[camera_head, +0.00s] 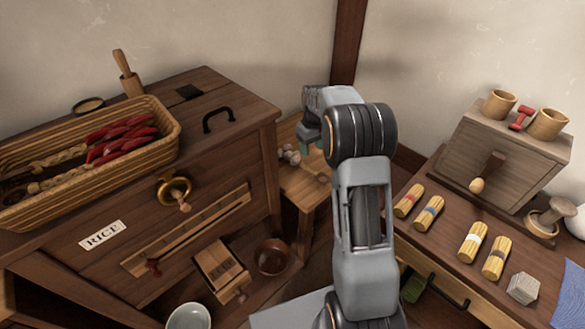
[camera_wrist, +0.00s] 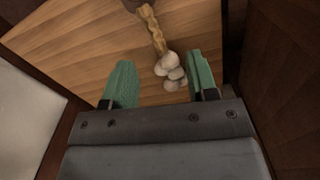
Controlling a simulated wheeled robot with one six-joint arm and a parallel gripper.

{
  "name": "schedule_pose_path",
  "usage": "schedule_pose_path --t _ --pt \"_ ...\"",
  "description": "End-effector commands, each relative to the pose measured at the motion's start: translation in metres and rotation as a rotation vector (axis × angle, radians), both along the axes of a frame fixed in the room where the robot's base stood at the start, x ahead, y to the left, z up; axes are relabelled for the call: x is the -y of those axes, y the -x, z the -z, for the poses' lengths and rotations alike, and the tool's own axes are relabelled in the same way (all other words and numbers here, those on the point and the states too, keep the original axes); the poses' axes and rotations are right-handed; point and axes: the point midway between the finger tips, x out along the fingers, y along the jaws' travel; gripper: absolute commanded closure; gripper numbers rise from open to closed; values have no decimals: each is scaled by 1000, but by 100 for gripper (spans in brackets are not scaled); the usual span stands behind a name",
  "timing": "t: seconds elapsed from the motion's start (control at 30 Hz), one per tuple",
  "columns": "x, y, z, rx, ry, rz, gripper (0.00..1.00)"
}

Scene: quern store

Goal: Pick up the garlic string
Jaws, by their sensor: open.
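The garlic string (camera_wrist: 172,72) lies on a small wooden stool or stand, with pale bulbs at one end and a tan braid running away to a dark tip. In the head view its bulbs (camera_head: 291,154) show just left of my wrist, and the braid's end is partly seen. My gripper (camera_wrist: 158,62) is open and empty, its green fingers pointing down over the stand. The bulbs show between the fingers, closer to the right finger. I cannot tell how far above them the fingertips are. In the head view my gripper (camera_head: 316,138) is partly hidden by my wrist.
The wooden stand (camera_head: 300,184) sits between the rice chest (camera_head: 235,140) on the left and a cabinet (camera_head: 450,225) on the right. A wicker basket (camera_head: 165,112) with red chilli strings is on the chest. A bowl (camera_head: 272,257) and an open drawer-like box (camera_head: 220,268) are lower left.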

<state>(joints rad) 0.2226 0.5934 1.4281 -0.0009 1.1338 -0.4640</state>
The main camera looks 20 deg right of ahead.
Motion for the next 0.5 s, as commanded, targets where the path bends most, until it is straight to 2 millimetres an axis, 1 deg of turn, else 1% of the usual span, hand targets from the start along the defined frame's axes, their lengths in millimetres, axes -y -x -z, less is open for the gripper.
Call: schedule_pose_path --t 0.03,0.1,0.2,0.27,0.5 --pt "4 -10 6 3 0 -35 47" --pt "8 -18 5 8 1 -86 47" --pt "10 -25 3 13 1 -150 47" --pt "10 -26 8 11 0 -173 47" --pt "10 -26 50 10 0 -189 47"
